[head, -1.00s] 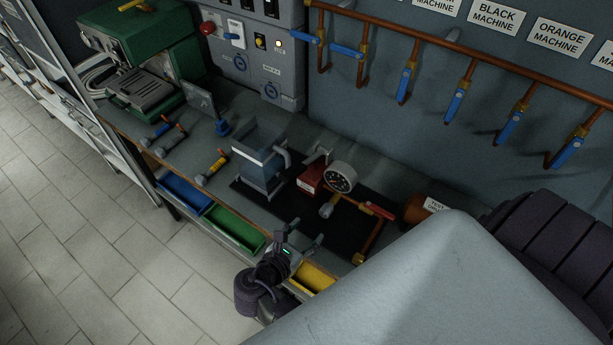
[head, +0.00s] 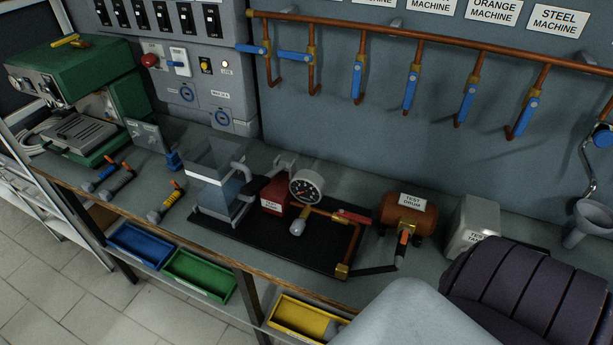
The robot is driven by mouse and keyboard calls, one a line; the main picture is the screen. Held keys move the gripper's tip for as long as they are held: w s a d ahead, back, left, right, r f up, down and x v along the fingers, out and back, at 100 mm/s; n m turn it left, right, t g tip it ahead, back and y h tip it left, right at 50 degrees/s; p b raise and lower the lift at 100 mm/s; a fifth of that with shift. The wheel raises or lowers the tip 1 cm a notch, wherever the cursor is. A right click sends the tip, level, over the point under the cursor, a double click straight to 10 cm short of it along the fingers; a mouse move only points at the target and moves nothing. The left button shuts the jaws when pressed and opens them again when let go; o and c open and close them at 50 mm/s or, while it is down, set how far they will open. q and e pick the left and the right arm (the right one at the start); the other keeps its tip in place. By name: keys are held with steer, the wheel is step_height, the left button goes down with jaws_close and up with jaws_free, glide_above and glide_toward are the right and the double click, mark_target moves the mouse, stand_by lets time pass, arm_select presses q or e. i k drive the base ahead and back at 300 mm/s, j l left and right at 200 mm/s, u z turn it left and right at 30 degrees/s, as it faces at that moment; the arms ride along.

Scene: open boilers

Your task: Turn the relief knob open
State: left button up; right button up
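A small test pump rig stands on a black mat (head: 285,251) on the bench. It has a red box (head: 275,194), a round white gauge (head: 307,187), a clear tank (head: 215,185) and copper piping. A pale grey rounded knob (head: 297,228) on a yellow brass fitting sits just below the gauge. A red lever (head: 352,216) lies along the pipe to its right. No label reading relief is legible, so I cannot tell for certain which part is the relief knob. Neither gripper is in view, and nothing touches the rig.
An orange test drum (head: 408,214) and a grey test tank (head: 474,232) stand right of the rig. Tools lie at left near a green machine (head: 74,80). Blue, green and yellow bins (head: 298,318) sit under the front edge. Blue-handled valves (head: 412,88) hang behind.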

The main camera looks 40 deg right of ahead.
mark_target(298, 225)
steer(key=z, duration=0.45)
steer(key=i+j+z, duration=0.1)
steer(key=z, duration=0.85)
steer(key=j+z, duration=0.1)
steer(key=z, duration=0.4)
steer(key=j+z, duration=0.1)
steer(key=z, duration=0.35)
steer(key=j+z, duration=0.45)
steer(key=k+j+z, duration=0.1)
steer(key=j+z, duration=0.35)
steer(key=k+j+z, duration=0.15)
steer(key=j+z, duration=0.25)
steer(key=l, duration=0.1)
